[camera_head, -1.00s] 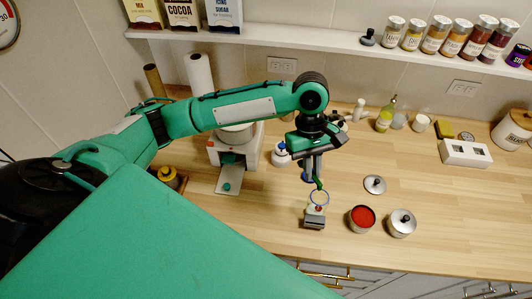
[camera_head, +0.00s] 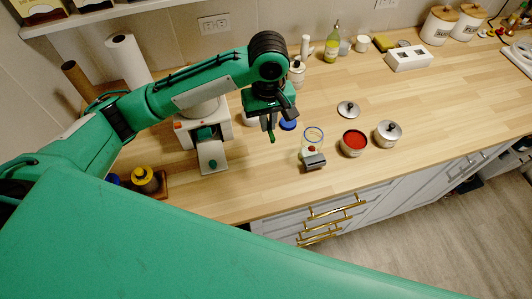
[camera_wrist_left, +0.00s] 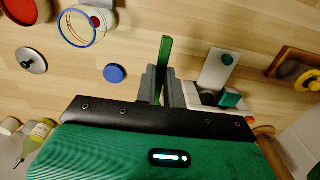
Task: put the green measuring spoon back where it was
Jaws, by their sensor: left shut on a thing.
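The green measuring spoon (camera_head: 272,136) is in my left gripper (camera_head: 268,121), which is shut on it above the counter. In the left wrist view the spoon (camera_wrist_left: 165,58) shows as a green strip sticking out between the two grey fingers (camera_wrist_left: 163,84). In the head view the gripper hangs between a white appliance on the left and a blue-rimmed clear jar (camera_head: 313,134) on the right, apart from both. My right gripper is not in view.
The white appliance (camera_head: 221,128) has a plate in front and a green knob. A tin with red contents (camera_head: 353,142), a lidded tin (camera_head: 387,134), a loose lid (camera_head: 348,109) and a blue cap (camera_wrist_left: 115,73) are nearby. A yellow-topped item (camera_head: 145,178) stands left.

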